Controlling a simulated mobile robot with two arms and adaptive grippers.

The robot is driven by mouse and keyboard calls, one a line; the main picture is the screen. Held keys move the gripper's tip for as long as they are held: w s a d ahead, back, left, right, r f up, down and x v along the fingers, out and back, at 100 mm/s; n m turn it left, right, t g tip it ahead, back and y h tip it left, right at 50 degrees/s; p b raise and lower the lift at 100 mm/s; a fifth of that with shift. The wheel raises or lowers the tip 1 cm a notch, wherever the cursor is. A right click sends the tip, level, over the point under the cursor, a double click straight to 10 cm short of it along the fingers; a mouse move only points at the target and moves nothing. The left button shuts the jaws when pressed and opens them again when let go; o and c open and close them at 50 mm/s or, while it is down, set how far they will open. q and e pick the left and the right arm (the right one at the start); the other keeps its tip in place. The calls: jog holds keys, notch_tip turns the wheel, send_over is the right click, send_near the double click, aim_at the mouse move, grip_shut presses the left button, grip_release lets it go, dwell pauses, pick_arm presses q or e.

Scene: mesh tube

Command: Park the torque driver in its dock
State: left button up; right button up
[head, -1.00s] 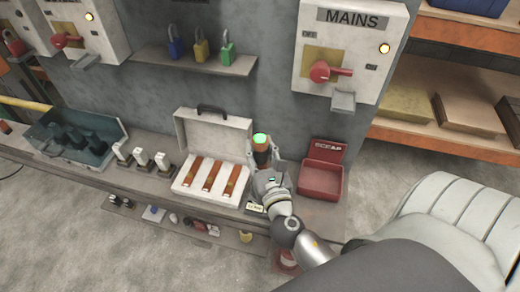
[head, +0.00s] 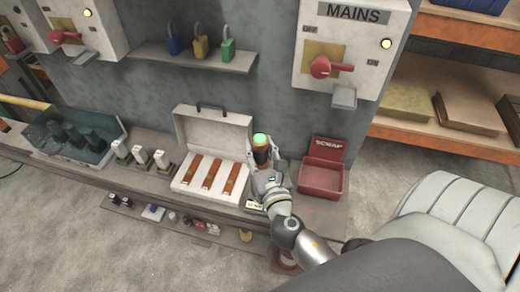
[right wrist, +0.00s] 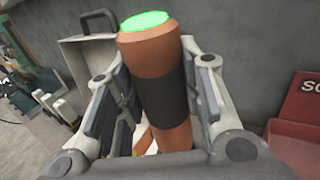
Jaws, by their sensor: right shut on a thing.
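The torque driver (head: 261,151) appears to be the upright orange cylinder with a black band and a glowing green top. In the right wrist view the driver (right wrist: 157,75) stands between the two fingers, slightly tilted in the picture. My right gripper (head: 264,163) is shut on it, at the right of the open white case; it also fills the right wrist view (right wrist: 155,100). The driver's lower end is hidden by the gripper. A small labelled plate (head: 255,206) shows at the bench edge just below the gripper. I cannot make out the dock itself. My left gripper is out of view.
The white case (head: 180,188) holds orange-brown tubes. The red scrap bin (head: 321,184) stands close to the right of the gripper. A padlock shelf (head: 190,59) and MAINS box (head: 350,50) are above.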

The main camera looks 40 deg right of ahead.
aim_at(262, 168)
jog(key=shift+f+b, duration=2.05)
jog(key=shift+f, duration=0.25)
dwell(1.9)
jog(key=o, duration=1.1)
jog(key=shift+o, duration=0.4)
jog(key=shift+f, duration=0.1)
jog(key=v, duration=1.2)
